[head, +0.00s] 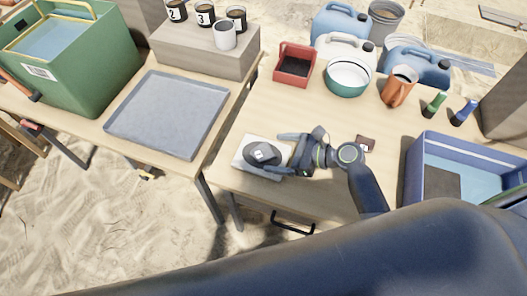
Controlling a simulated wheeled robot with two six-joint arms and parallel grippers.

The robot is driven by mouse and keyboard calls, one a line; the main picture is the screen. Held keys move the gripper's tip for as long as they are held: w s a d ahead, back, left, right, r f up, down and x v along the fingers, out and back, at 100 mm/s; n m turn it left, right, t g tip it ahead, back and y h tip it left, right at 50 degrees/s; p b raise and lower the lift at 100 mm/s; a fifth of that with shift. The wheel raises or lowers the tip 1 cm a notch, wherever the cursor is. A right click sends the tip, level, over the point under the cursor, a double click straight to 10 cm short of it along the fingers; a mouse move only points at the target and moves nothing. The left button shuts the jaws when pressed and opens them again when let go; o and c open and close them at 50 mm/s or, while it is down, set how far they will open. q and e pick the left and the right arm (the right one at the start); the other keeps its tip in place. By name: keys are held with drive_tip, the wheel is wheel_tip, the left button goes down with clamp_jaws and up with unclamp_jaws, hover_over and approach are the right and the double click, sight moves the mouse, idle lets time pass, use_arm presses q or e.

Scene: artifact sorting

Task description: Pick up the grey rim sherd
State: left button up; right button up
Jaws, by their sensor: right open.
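A dark grey piece with a small white label, which looks like the grey rim sherd (260,155), lies on a white pad (243,170) near the front left of the right-hand table. My right gripper (279,153) reaches in from the right with its fingers open. One finger is on the far side and one on the near side of the sherd's right end. I cannot tell whether they touch it. My left gripper is not in view.
A small brown piece (366,143) lies right of my wrist. A blue crate (412,170) stands at the right. A red bin (294,68), teal bowl (348,86) and orange jug (397,90) stand behind. A gap separates this table from the left one with a grey tray (150,127).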

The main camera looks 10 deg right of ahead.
sight(262, 153)
drive_tip(key=x, duration=0.2)
drive_tip(key=shift+w+a+f, duration=0.1)
drive_tip(key=shift+w+a, duration=0.05)
drive_tip(key=shift+a, duration=0.05)
drive_tip(key=c, duration=1.4)
